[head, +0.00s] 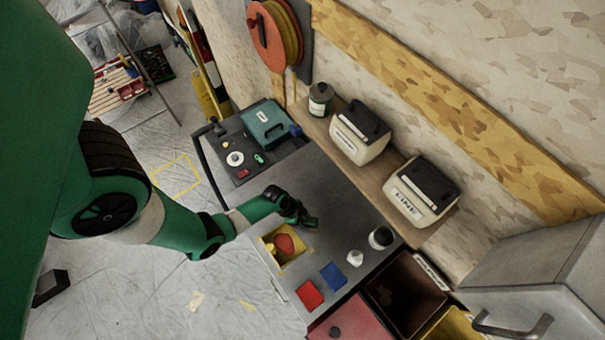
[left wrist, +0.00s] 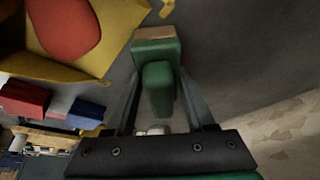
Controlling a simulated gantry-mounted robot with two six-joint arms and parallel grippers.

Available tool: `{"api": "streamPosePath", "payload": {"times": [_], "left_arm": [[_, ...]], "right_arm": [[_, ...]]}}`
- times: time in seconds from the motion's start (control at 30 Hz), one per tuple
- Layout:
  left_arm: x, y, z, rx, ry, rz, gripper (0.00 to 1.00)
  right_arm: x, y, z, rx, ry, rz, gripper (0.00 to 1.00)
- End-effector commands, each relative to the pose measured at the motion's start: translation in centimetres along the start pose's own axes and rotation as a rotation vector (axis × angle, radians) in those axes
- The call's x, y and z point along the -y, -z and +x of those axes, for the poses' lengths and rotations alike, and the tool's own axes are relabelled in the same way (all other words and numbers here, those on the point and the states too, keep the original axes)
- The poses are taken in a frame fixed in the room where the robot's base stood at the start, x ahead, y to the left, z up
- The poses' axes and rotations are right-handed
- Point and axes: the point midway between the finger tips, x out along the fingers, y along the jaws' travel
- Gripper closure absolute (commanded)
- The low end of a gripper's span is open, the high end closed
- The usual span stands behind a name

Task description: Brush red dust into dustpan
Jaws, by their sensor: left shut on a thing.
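My left gripper (head: 300,212) is over the grey worktop and shut on a green brush (head: 310,223). In the left wrist view the brush (left wrist: 157,75) sits between the two fingers, with a tan edge at its far end. Beside it lies a yellow pan-like piece (head: 296,258), which looks like the dustpan; it also shows in the left wrist view (left wrist: 108,50). A rounded red patch (head: 284,243), seemingly the dust, lies within its outline and shows in the left wrist view (left wrist: 62,25). The brush appears apart from the red patch. My right gripper is not in view.
A red block (head: 310,294) and a blue block (head: 333,276) lie near the front edge. A white bottle (head: 354,258) and a dark-topped container (head: 380,237) stand at the right. A teal case (head: 266,124) is at the back. The worktop's middle is clear.

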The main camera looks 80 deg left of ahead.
Motion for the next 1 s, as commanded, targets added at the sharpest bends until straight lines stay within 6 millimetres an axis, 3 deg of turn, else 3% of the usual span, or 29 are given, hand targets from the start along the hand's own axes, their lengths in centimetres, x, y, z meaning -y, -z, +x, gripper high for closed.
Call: {"api": "streamPosePath", "payload": {"times": [0.7, 0.77, 0.8, 1.0], "left_arm": [[4.8, 4.0, 1.7, -0.001, 0.002, -0.007, 0.98], [4.6, 4.4, 1.0, -0.001, -0.003, -0.004, 0.98], [4.5, 4.8, -0.2, -0.001, 0.004, -0.003, 0.98], [4.4, 5.7, -1.9, 0.001, 0.0, 0.002, 0.98]], "right_arm": [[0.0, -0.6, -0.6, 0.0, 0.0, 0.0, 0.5], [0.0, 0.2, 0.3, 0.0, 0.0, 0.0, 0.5], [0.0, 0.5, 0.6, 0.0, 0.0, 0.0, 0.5], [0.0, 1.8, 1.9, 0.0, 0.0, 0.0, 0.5]]}}
